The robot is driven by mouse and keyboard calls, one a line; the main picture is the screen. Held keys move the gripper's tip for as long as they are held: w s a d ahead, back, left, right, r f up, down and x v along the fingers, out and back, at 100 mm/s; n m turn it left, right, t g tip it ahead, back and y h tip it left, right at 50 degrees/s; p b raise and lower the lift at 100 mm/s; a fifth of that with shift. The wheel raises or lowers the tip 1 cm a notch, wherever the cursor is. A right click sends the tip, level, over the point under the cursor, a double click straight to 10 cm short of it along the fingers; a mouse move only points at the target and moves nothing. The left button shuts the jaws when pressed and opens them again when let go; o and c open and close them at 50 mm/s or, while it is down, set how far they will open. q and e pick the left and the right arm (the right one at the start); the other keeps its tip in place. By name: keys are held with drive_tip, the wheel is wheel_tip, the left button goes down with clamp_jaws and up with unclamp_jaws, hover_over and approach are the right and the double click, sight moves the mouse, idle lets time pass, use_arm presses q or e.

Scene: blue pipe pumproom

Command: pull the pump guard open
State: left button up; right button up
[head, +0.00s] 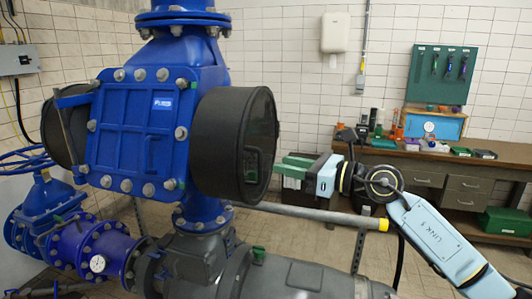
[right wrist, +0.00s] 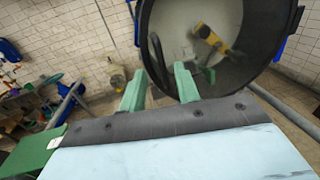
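The blue pump body (head: 165,110) fills the left half of the head view. A black drum-shaped housing (head: 215,140) sticks out of its right side. Its round, glassy end face (head: 261,145) looks closed and also shows in the right wrist view (right wrist: 190,25), with yellow and dark shapes on it that look like reflections. A bolted blue panel (head: 125,140) is on the pump's front. I cannot tell for sure which part is the guard. My right gripper (head: 284,166) is right of the round face; its green fingers (right wrist: 158,84) are apart and nothing shows between them. My left gripper is out of view.
A grey pipe (head: 310,211) with a yellow end runs below my right gripper. A large grey pipe (head: 300,280) lies at the bottom.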

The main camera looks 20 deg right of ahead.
drive_tip(key=p+x, duration=0.1)
drive_tip(key=x, duration=0.5)
drive_tip(key=shift+f, duration=0.1)
drive_tip(key=shift+c, duration=0.3)
clamp_jaws()
